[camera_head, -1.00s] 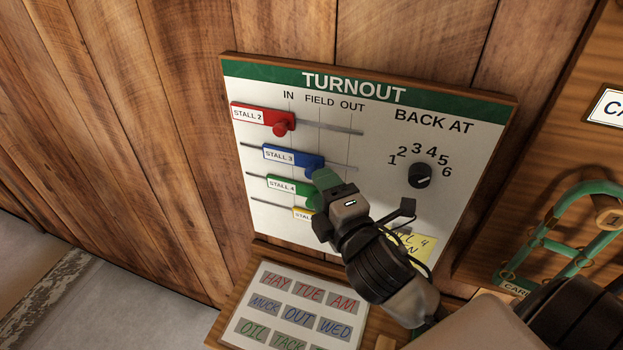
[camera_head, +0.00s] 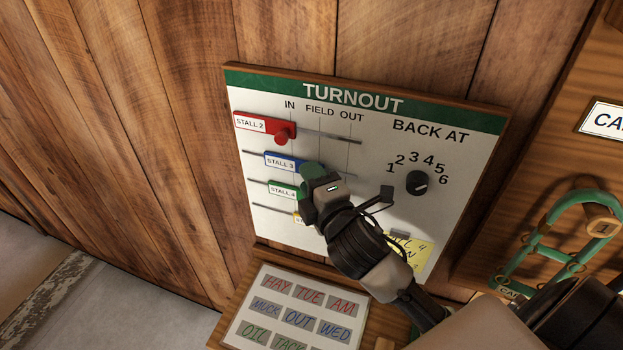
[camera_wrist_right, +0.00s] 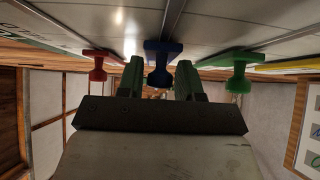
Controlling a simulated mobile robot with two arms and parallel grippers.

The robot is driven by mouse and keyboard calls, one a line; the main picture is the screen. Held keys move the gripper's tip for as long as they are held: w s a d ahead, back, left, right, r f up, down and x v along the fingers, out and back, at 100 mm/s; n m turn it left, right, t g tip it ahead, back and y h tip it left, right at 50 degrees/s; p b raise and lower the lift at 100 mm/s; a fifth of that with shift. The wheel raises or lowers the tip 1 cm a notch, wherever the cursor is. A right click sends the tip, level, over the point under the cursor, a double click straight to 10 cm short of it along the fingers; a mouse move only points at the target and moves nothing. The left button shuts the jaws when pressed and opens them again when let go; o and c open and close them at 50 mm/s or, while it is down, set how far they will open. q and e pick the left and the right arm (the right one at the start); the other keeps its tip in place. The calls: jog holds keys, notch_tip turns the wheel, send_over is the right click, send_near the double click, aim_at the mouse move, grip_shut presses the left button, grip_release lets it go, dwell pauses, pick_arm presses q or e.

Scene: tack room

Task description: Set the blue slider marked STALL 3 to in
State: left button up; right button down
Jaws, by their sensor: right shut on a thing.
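The blue slider marked STALL 3 (camera_head: 282,162) sits on the second rail of the TURNOUT board (camera_head: 455,150), its plate farther right than the red one and its knob near the FIELD line. My right gripper (camera_head: 312,174) is at the board, its green fingers hiding the knob in the head view. In the right wrist view the blue knob (camera_wrist_right: 158,70) lies between the two fingers of the right gripper (camera_wrist_right: 158,82), which are shut on it. My left gripper is not in view.
The red STALL 2 slider (camera_head: 265,126) is above, near IN. The green STALL 4 slider (camera_head: 283,189) is just below, close to my gripper; a yellow slider is mostly hidden. A black dial (camera_head: 417,183) and a yellow note (camera_head: 408,256) are to the right.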

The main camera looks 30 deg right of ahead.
aim_at(275, 163)
jog(key=shift+w+a, duration=0.1)
jog(key=shift+w, duration=0.1)
jog(key=w+a+p, duration=0.1)
jog(key=w+a, duration=0.2)
jog(key=w, duration=0.1)
jog(key=shift+a, duration=0.35)
jog(key=shift+s+d, duration=0.1)
jog(key=c, duration=1.1)
grip_release()
jog(key=shift+r, duration=0.1)
jog(key=shift+o, duration=0.7)
jog(key=shift+w, duration=0.25)
